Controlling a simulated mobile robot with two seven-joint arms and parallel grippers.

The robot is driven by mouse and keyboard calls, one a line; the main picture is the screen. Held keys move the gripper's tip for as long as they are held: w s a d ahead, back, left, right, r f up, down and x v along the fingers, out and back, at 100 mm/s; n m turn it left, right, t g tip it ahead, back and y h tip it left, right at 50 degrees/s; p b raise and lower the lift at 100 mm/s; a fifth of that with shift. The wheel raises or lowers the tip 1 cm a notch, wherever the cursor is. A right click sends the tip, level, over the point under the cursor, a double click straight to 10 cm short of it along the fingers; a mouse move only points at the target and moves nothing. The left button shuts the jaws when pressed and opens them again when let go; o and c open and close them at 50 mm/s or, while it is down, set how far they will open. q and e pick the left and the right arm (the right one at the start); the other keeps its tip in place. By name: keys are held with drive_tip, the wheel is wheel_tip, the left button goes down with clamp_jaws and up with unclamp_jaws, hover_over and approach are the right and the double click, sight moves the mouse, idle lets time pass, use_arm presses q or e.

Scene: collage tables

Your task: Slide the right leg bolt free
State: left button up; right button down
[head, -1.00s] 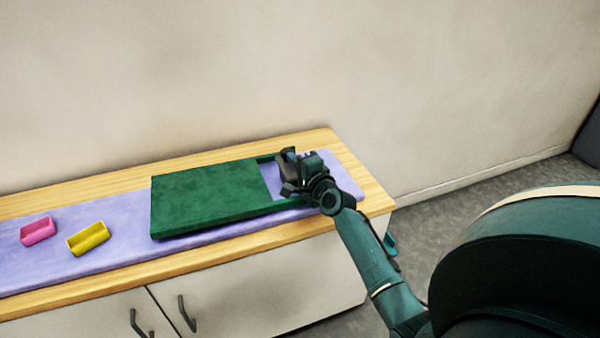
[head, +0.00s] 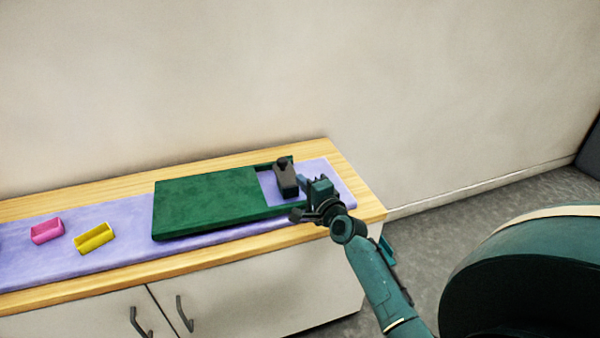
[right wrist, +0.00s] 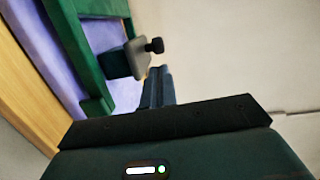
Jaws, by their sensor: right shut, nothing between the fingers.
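A dark grey block with a knob on top, which appears to be the right leg bolt (head: 286,180), sits at the right end of the green board (head: 205,203). In the right wrist view the block (right wrist: 136,62) and its black knob (right wrist: 155,45) show beside a green rail (right wrist: 82,60). My right gripper (head: 303,184) is just right of the block. Its fingers (right wrist: 157,85) are shut and empty, apart from the knob as far as I can tell. The block's underside is hidden. My left gripper is out of view.
The board lies on a lilac mat (head: 90,263) on a wooden-topped cabinet (head: 130,278). A pink tray (head: 47,231) and a yellow tray (head: 95,238) lie to the left. A wall stands behind. The mat's far right end is bare.

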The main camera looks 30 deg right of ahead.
drive_tip(key=s, duration=0.6)
drive_tip(key=shift+s+a+r, duration=0.15)
drive_tip(key=shift+s+a, duration=0.05)
drive_tip(key=shift+a, duration=0.15)
